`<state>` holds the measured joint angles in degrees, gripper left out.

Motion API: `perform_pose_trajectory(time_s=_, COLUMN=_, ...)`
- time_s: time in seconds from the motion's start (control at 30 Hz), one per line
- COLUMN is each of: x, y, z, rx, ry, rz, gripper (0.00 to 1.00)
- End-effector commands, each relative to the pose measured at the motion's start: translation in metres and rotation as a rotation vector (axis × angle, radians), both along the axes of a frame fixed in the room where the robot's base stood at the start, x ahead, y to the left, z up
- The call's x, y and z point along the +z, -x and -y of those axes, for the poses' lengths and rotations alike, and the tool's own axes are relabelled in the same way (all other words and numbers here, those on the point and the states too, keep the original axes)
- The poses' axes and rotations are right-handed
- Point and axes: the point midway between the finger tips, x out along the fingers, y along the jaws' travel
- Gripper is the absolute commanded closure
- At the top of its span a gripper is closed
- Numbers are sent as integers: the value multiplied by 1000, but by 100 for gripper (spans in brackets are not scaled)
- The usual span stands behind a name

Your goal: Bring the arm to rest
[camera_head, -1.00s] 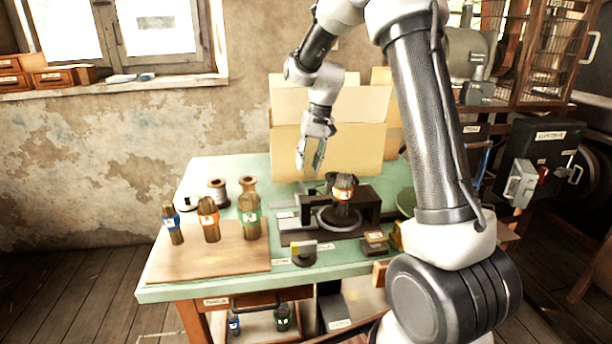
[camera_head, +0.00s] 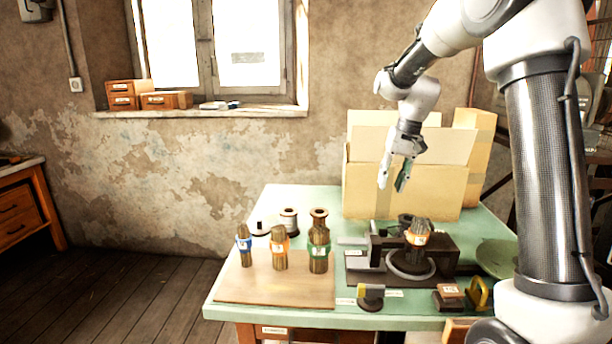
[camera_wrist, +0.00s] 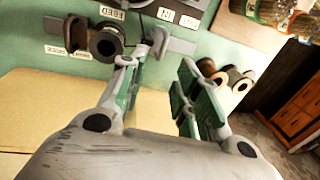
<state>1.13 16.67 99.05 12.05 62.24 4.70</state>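My arm is raised over the green table (camera_head: 240,300), its upper part at the right of the head view. My gripper (camera_head: 393,186) hangs pointing down in front of the cardboard box, above the table top. Its two fingers are apart with nothing between them. The wrist view also shows my gripper (camera_wrist: 158,75), with green pads and a clear gap. A dark press-like fixture (camera_head: 448,250) stands on the table below and right of the gripper, with an orange-banded bundle (camera_head: 417,238) upright on it.
Three banded bundles, blue (camera_head: 244,246), orange (camera_head: 279,248) and green (camera_head: 319,250), stand on a wooden board (camera_head: 260,287). Spools (camera_head: 289,221) stand behind. The open cardboard box (camera_head: 400,190) is at the back. Small blocks (camera_head: 449,296) lie at the front. The floor left is clear.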

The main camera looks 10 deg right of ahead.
Motion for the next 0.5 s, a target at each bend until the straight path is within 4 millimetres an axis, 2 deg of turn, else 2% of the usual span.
perform_pose_trajectory(time_s=0.07, x=18, y=20, z=2, rx=10, ry=12, rz=27, gripper=68)
perform_pose_trajectory(time_s=0.17, x=44, y=60, z=6, rx=29, ry=38, rz=72, gripper=68)
perform_pose_trajectory(time_s=0.3, x=71, y=131, z=13, rx=63, ry=83, rz=141, gripper=68)
perform_pose_trajectory(time_s=0.4, x=79, y=181, z=18, rx=86, ry=116, rz=193, gripper=68)
perform_pose_trajectory(time_s=0.5, x=79, y=229, z=23, rx=108, ry=148, rz=242, gripper=68)
